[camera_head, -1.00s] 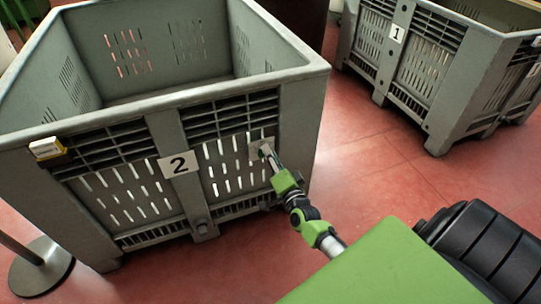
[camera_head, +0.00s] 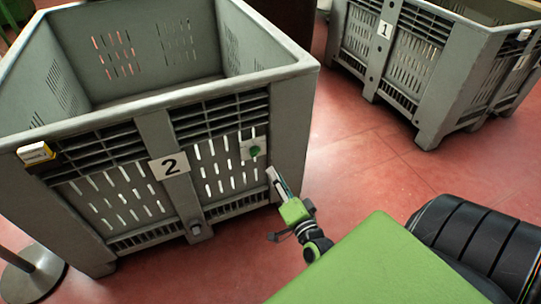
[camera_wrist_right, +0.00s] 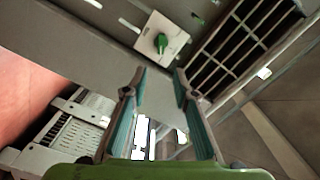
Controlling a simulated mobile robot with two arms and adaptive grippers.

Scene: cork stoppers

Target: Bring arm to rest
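My right gripper (camera_head: 278,182) is in front of the right part of the grey crate marked 2, apart from it. In the right wrist view the right gripper (camera_wrist_right: 160,85) shows two separated fingers with nothing between them. A white plate with a green knob (camera_head: 254,151) is on the crate's front wall, above and left of the gripper. The same green knob (camera_wrist_right: 161,42) shows beyond the fingertips in the right wrist view. My left gripper is not in view.
The large grey crate 2 (camera_head: 292,120) stands at the left, with a yellow and white block (camera_head: 36,153) on its front rim. Another grey crate marked 1 (camera_head: 440,92) stands at the back right. A post base (camera_head: 32,270) is at the lower left. Red floor (camera_head: 365,165) between the crates is clear.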

